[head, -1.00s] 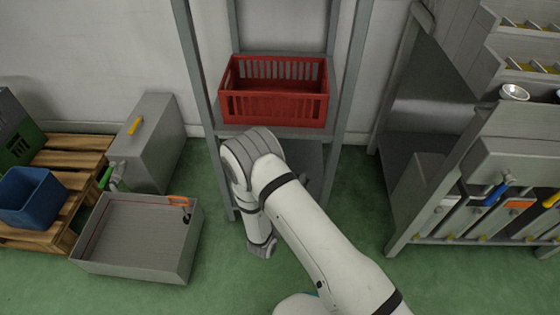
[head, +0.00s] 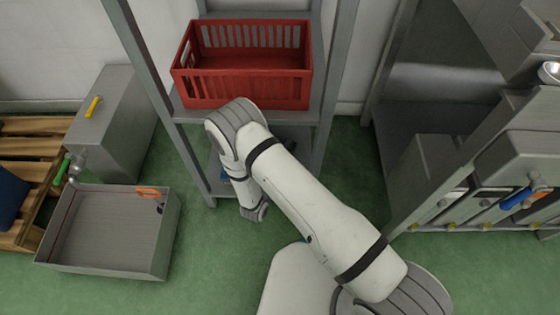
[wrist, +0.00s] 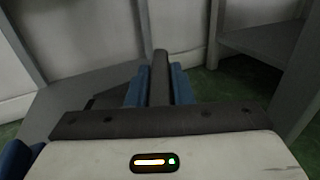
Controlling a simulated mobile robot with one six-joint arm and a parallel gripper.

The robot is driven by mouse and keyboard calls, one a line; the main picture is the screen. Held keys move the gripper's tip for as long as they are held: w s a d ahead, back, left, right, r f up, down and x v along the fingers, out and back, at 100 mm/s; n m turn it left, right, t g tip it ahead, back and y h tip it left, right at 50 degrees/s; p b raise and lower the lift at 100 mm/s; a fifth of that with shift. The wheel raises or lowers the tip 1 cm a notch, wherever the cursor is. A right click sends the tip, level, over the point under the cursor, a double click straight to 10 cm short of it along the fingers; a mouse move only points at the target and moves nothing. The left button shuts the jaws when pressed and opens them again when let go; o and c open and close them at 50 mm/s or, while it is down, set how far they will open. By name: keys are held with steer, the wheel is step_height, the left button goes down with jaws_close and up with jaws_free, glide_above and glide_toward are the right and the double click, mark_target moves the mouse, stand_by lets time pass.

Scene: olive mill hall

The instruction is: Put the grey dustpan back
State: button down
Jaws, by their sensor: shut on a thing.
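In the wrist view my gripper (wrist: 160,67) has its two blue fingers shut on a dark grey bar (wrist: 160,88). It looks like the handle of the grey dustpan; a pan is not visible, so I cannot be sure. The bar stands between the fingers and points away from the wrist.
A red crate (head: 245,90) stands on the rack's shelf above my wrist. A grey open bin (head: 110,262) and a grey box (head: 105,125) with a yellow handle are at the left, beside a wooden pallet (head: 30,145). Green floor is clear between.

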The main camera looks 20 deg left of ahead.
step_height(320, 180, down, 4)
steer(key=shift+f+b, duration=0.1)
steer(key=shift+b, duration=0.85)
steer(key=c, duration=1.3)
jaws_free()
steer(key=shift+d, duration=0.1)
steer(key=shift+s, duration=0.3)
steer(key=shift+s+a+p, duration=0.3)
steer(key=shift+s+p, duration=0.35)
steer(key=shift+s, duration=1.25)
steer(key=shift+s+a+p, duration=0.3)
steer(key=shift+s+p, duration=0.4)
steer(key=shift+s, duration=1.2)
steer(key=shift+s+a+p, duration=0.3)
steer(key=shift+s+p, duration=0.35)
steer(key=shift+s, duration=1.25)
steer(key=shift+s, duration=0.1)
